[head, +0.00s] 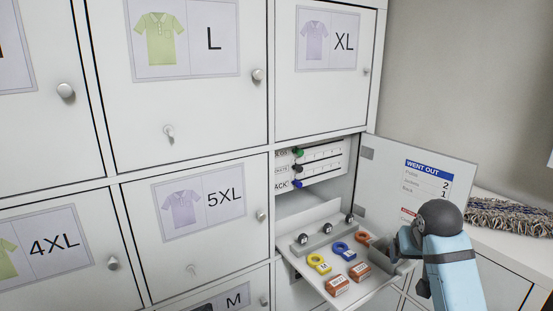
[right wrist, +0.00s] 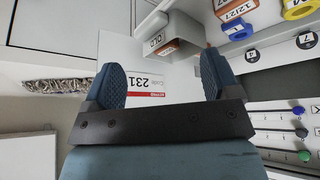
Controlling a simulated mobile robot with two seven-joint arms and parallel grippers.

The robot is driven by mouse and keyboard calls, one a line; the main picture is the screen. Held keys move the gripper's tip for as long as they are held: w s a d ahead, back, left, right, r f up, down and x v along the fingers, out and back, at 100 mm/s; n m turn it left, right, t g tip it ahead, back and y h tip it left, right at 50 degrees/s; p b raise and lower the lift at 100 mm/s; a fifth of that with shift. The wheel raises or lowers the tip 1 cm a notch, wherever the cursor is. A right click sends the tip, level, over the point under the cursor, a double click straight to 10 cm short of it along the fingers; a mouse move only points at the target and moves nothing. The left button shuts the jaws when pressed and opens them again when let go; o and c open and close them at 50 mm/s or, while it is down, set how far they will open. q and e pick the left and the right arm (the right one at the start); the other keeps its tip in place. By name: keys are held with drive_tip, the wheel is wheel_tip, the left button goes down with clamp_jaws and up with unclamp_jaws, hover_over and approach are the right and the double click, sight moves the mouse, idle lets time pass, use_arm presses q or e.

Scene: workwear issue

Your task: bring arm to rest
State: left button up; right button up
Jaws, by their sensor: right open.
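My right arm (head: 452,265), light blue with a dark grey joint, comes in from the lower right in the head view. My right gripper (right wrist: 162,80) is open in the right wrist view, with its two dark blue-grey ribbed fingers wide apart and nothing held between them. In the head view its fingers are partly hidden at the right end of the pulled-out shelf (head: 318,222). A small grey box (right wrist: 172,45) marked "OLD" is just beyond the fingers. I cannot tell whether they touch it. My left gripper is not in view.
The shelf carries yellow and blue ring tags (head: 319,262) and orange labelled blocks (head: 337,286). An open door (head: 400,165) with a "WENT OUT" sheet stands behind my arm. Closed lockers (head: 215,200) fill the left. A shaggy grey mop head (head: 505,216) lies on the right counter.

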drive_tip(key=s+a+f+n+g, duration=0.1)
drive_tip(key=s+a+f+n, duration=0.15)
drive_tip(key=s+f, duration=1.35)
drive_tip(key=s+a+f+n+y, duration=0.1)
drive_tip(key=s+a, duration=0.1)
drive_tip(key=s, duration=0.7)
drive_tip(key=s+a+f+n+y, duration=0.1)
drive_tip(key=s+f, duration=0.1)
drive_tip(key=s, duration=0.7)
drive_tip(key=w+a+f+t+y, duration=0.1)
drive_tip(key=w+a+f+t, duration=0.1)
drive_tip(key=f, duration=0.4)
drive_tip(key=w+a+f+t+y, duration=0.1)
drive_tip(key=w+a+f+t, duration=0.2)
drive_tip(key=f, duration=0.4)
drive_tip(key=shift+a+f+n+t+y, duration=0.25)
drive_tip(key=shift+a+n+t+y, duration=0.1)
drive_tip(key=shift+a+t, duration=0.4)
drive_tip(key=shift+w, duration=0.1)
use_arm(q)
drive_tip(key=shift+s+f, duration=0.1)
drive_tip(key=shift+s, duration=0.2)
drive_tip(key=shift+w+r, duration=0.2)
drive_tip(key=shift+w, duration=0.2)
